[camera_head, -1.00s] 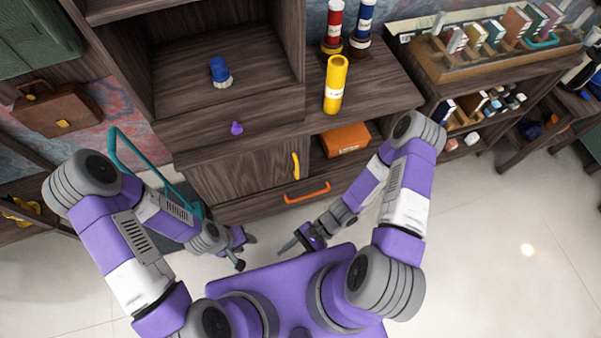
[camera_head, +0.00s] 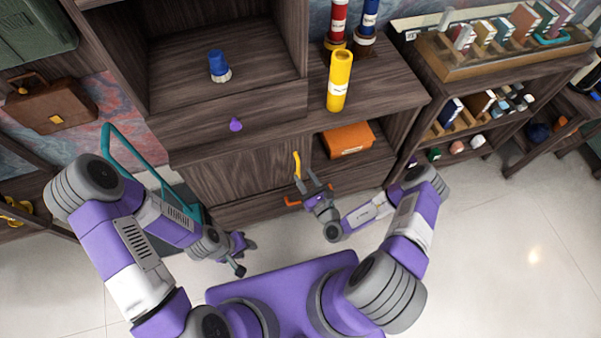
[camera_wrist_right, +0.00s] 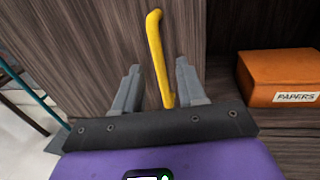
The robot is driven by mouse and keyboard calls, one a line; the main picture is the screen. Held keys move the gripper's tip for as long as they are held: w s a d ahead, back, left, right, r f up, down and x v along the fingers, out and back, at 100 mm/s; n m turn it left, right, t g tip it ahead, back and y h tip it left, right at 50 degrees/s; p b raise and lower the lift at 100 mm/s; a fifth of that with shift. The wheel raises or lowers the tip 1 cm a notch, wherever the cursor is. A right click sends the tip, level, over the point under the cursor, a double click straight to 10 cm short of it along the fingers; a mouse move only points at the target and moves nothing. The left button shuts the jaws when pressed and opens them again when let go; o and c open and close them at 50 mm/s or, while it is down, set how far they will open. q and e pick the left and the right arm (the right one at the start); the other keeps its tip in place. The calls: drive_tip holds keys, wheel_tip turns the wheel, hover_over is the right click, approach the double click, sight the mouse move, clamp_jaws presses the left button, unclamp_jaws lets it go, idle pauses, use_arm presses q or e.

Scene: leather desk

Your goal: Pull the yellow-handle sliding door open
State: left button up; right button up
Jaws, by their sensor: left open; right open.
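The sliding door (camera_head: 240,178) is a dark wooden panel in the lower part of the cabinet, with open shelf space to its right. Its yellow handle (camera_head: 297,164) stands upright near the door's right edge. In the right wrist view the handle (camera_wrist_right: 156,50) rises between the fingers of my right gripper (camera_wrist_right: 157,88). The fingers are open, one on each side of the handle's lower part, with gaps visible. In the head view my right gripper (camera_head: 312,189) is just below the handle. My left gripper (camera_head: 245,255) is open and empty, low and to the left of the door.
An orange box (camera_head: 347,139) labelled PAPERS sits in the open shelf right of the door. An orange drawer handle (camera_head: 292,201) is below, partly hidden by my right gripper. A purple knob (camera_head: 236,125) is on the drawer above. A teal frame (camera_head: 135,150) stands left of the cabinet.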

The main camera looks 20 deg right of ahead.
sight(299, 170)
drive_tip(key=shift+b+x, duration=0.35)
drive_tip(key=shift+x, duration=1.25)
drive_tip(key=shift+c, duration=0.4)
clamp_jaws()
